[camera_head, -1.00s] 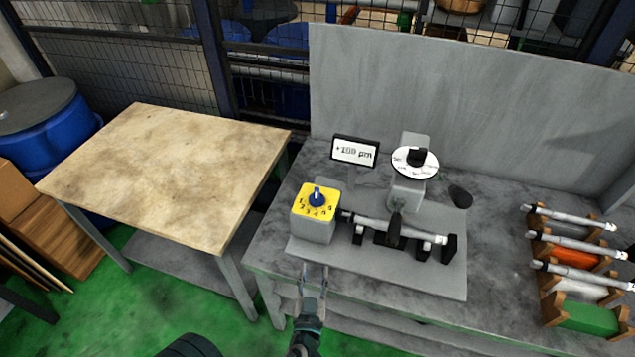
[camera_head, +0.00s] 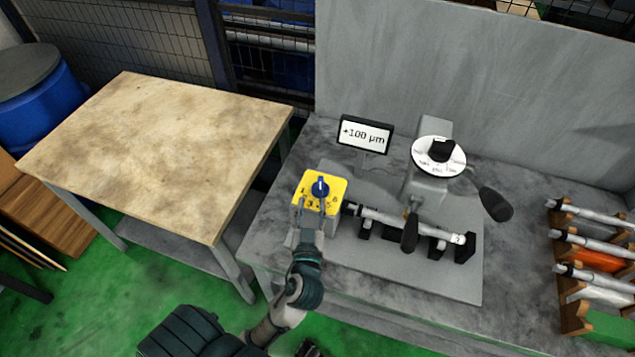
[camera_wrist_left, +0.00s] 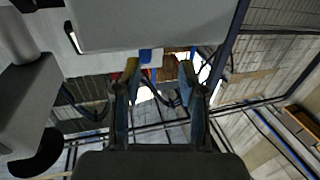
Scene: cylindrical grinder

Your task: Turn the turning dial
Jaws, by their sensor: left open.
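A blue knob (camera_head: 320,186) sits on a yellow numbered plate (camera_head: 333,199) on top of a grey box. A second dial, a white marked disc (camera_head: 428,161) with a black knob (camera_head: 442,149), stands on a grey post to the right. My left gripper (camera_head: 309,208) is open, with its fingers over the front of the yellow plate, just short of the blue knob. In the left wrist view the open fingers (camera_wrist_left: 158,75) point towards the underside of a grey block, with a bit of blue (camera_wrist_left: 150,56) between and beyond them. Contact cannot be told.
A display (camera_head: 365,135) reading +100 µm stands behind the dials. A metal shaft (camera_head: 405,222) lies in black holders beside the box, near black handles (camera_head: 495,205). A rack (camera_head: 575,318) with several shafts is at the right. A wooden-topped table (camera_head: 150,150) at the left is bare.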

